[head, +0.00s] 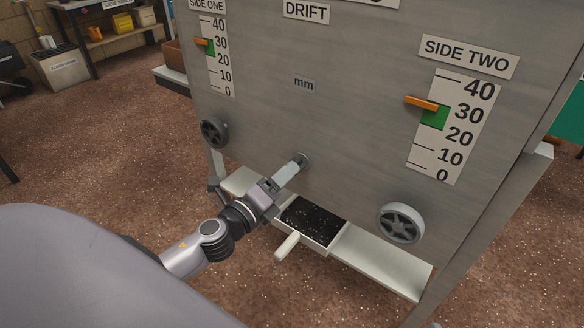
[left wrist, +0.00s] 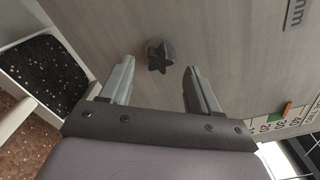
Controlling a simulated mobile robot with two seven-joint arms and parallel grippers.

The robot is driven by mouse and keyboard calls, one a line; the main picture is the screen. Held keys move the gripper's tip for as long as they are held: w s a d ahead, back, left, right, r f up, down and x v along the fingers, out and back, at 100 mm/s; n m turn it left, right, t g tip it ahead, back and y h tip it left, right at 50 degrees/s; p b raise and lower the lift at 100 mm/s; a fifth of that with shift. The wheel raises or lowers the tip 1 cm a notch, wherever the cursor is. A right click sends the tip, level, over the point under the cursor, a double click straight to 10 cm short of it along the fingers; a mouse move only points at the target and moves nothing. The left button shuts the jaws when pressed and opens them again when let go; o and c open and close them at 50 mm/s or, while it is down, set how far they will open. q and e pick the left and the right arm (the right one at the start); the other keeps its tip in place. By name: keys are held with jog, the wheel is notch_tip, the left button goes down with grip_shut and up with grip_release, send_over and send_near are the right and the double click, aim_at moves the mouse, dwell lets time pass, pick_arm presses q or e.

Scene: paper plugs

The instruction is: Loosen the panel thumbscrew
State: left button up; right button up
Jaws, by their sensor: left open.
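The panel thumbscrew (left wrist: 159,56) is a dark star-shaped knob on the grey panel (left wrist: 225,40). In the head view only a small part of it (head: 304,159) shows beside the finger in front of it. My left gripper (head: 291,166) reaches up to the lower middle of the panel. In the left wrist view its two fingers (left wrist: 160,78) are spread wide, with nothing between them. The knob lies just beyond the fingertips, between their lines, apart from both. My right gripper is not in view.
A spoked handwheel (head: 214,133) is left on the panel and another (head: 401,223) is right. Orange pointers stand at the SIDE ONE scale (head: 217,62) and SIDE TWO scale (head: 455,125). Below, a tray of speckled black material (head: 335,241) with a white handle (head: 286,246) juts out.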

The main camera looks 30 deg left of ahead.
pick_arm(q)
jog(key=shift+w+d, duration=0.15)
jog(key=shift+w, duration=1.5)
jog(key=c, duration=1)
jog(key=n+p, duration=0.4)
jog(key=n, duration=1.1)
jog(key=o, duration=1)
